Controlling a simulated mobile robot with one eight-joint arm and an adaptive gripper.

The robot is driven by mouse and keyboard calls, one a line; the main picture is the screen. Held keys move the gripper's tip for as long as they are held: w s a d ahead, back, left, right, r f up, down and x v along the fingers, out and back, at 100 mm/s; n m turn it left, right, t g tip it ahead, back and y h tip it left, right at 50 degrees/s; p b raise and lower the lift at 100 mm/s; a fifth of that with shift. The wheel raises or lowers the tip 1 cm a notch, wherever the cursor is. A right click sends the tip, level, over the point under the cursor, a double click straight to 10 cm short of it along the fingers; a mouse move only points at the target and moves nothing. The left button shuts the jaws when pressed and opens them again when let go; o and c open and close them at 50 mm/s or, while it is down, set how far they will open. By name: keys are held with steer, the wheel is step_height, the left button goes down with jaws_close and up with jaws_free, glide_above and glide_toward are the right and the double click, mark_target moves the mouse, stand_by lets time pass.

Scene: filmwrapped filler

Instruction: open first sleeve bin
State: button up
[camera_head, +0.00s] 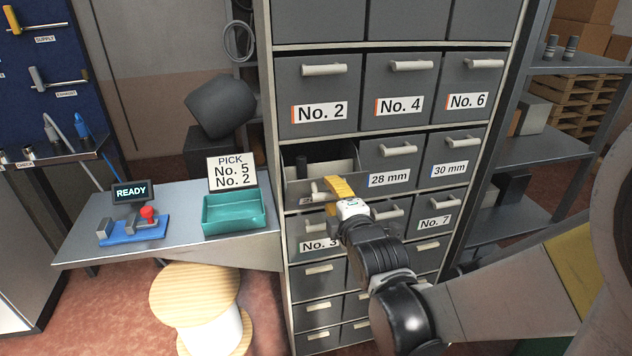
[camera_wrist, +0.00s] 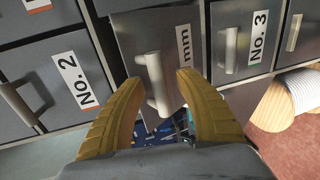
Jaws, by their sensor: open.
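The first sleeve bin (camera_head: 296,190) is a grey drawer at the left of the middle row, partly pulled out of the cabinet. In the wrist view the bin's front (camera_wrist: 142,42) carries a label ending in "mm". Its pale handle (camera_wrist: 155,88) lies between the two open fingers (camera_wrist: 160,82), which stand apart on either side. I cannot tell whether either finger touches it.
Drawers No. 2 (camera_head: 319,92), 28 mm (camera_head: 391,161) and No. 3 (camera_head: 310,226) surround the bin and look shut. A side table (camera_head: 180,240) at left bears a teal tray (camera_head: 232,226), a PICK sign (camera_head: 233,173) and a READY display (camera_head: 131,192). A wooden spool (camera_head: 194,290) stands below.

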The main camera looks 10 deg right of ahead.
steer(key=s+r, duration=0.2)
steer(key=s, duration=0.9)
steer(key=shift+s+r, duration=0.15)
steer(key=shift+s, duration=0.25)
